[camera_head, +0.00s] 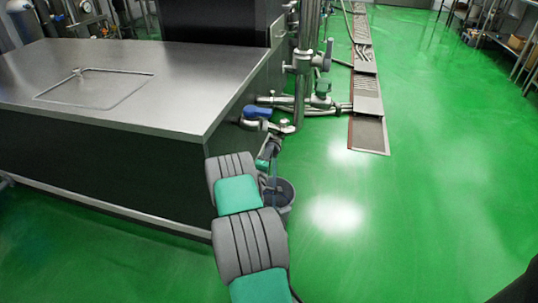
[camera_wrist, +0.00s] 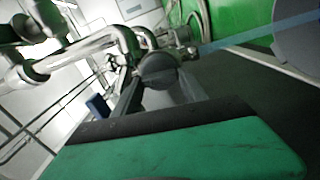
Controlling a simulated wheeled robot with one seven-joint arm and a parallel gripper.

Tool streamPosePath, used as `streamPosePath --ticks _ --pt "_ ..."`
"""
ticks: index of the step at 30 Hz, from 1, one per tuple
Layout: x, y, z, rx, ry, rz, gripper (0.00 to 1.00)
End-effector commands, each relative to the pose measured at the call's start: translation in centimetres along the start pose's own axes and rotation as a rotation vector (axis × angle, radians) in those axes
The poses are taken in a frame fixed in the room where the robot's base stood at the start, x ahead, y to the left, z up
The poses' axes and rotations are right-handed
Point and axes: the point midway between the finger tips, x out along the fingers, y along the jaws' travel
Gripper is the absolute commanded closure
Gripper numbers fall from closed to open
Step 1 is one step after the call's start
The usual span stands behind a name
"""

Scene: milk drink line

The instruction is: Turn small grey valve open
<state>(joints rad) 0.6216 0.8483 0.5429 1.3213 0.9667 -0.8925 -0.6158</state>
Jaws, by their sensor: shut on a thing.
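My gripper (camera_head: 269,151) is at the pipework beside the front corner of the steel-topped unit. In the wrist view, my gripper (camera_wrist: 160,88) is shut on a rounded dark grey part (camera_wrist: 160,68), which I take to be the small grey valve's handle. It sits beside a bent shiny pipe (camera_wrist: 124,38). My gripper covers part of it, and its turn angle cannot be told. In the head view the arm and gripper mostly hide this valve.
A blue valve handle (camera_head: 257,112) is close above my gripper; it also shows in the wrist view (camera_wrist: 97,106). A grey bucket (camera_head: 279,195) stands below, with a thin blue hose (camera_wrist: 240,36) running towards it. The steel-topped unit (camera_head: 120,95) is left. Green floor lies clear right.

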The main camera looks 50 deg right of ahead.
Motion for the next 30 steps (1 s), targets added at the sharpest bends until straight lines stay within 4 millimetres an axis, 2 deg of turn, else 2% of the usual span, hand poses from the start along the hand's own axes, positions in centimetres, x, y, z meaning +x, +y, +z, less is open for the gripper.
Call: streamPosePath --ticks 9,24,25,30 --pt "-0.01 -0.07 0.00 -0.108 0.000 -0.001 0.91" --pt "0.00 -0.08 0.00 -0.126 0.000 0.000 0.91" --pt "0.00 -0.08 0.00 -0.126 0.000 0.000 0.48" --pt "0.00 -0.07 0.00 -0.125 0.000 0.000 0.35"
